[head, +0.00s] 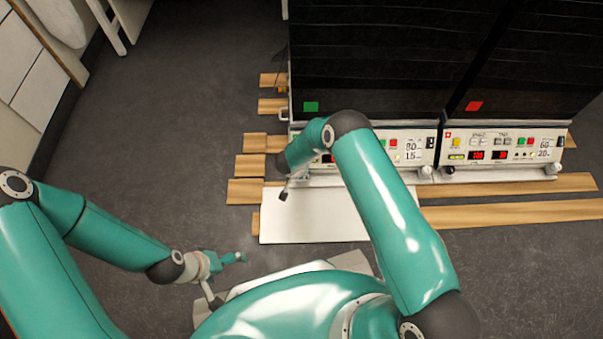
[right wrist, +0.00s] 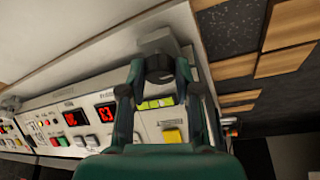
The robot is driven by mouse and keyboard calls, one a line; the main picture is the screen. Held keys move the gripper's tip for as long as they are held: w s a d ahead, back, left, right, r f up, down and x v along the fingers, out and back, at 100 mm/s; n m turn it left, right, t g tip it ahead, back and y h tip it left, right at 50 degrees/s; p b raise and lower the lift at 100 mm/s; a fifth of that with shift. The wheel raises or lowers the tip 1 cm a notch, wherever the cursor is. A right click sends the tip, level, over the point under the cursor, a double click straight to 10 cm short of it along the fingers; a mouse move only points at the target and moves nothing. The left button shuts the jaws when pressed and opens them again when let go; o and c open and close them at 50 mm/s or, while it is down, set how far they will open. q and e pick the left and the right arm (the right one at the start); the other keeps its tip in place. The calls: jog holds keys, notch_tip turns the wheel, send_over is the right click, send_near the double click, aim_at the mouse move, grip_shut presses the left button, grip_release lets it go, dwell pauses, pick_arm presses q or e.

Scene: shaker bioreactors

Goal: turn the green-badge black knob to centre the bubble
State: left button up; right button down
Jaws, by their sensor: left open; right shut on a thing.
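The green badge (head: 311,106) marks the left shaker, whose front panel (head: 408,148) is partly covered by my right arm in the head view. In the right wrist view, my right gripper (right wrist: 158,80) is shut on the black knob (right wrist: 160,66) at the panel's lower corner. A yellow-green level strip (right wrist: 154,103) shows between the fingers; its bubble cannot be made out. In the head view my right gripper (head: 284,194) is at the left shaker's left front corner, and the knob is hidden. My left gripper (head: 242,257) is open and empty, low over the floor.
A right shaker with a red badge (head: 473,106) stands beside it, with its own black knob (head: 449,170). A white plate (head: 312,222) lies in front of the left shaker. Wooden slats (head: 510,214) run under both. The grey floor at left (head: 170,110) is clear.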

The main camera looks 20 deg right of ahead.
jog(key=shift+w+m+h+b, duration=0.1)
jog(key=shift+m+h+b, duration=0.25)
jog(key=shift+m, duration=0.65)
jog(key=shift+d+g, duration=0.1)
jog(key=shift+g, duration=0.2)
jog(key=c, duration=0.8)
grip_release()
jog(key=v, duration=1.2)
jog(key=shift+d, duration=0.1)
